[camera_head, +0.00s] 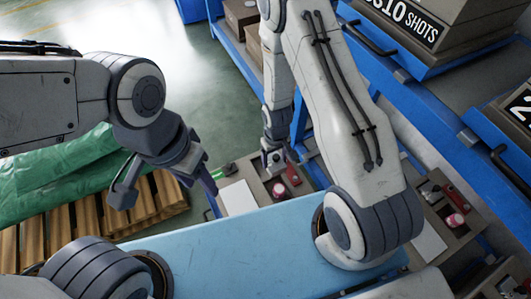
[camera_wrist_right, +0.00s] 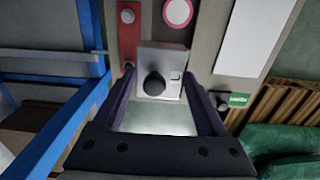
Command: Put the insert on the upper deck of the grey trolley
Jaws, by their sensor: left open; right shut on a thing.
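My right gripper (camera_head: 273,160) is shut on a light grey metal block with a black knob, which I take to be the insert (camera_wrist_right: 172,59). In the right wrist view the block sits between the two fingertips, in front of a grey-brown panel top (camera_wrist_right: 215,62). I cannot tell whether it touches that top. In the head view the block is small and partly hidden by the fingers. My left gripper (camera_head: 165,190) is open and empty, above the pallet side at the left. I cannot make out which thing is the grey trolley.
The panel top carries a red part (camera_wrist_right: 129,35), a pink-rimmed round item (camera_wrist_right: 178,11) and a white sheet (camera_head: 237,197). Blue frames (camera_head: 385,90) stand on the right. Green sacking (camera_head: 60,170) covers a wooden pallet (camera_head: 165,200) at the left. Open floor (camera_head: 180,60) lies beyond.

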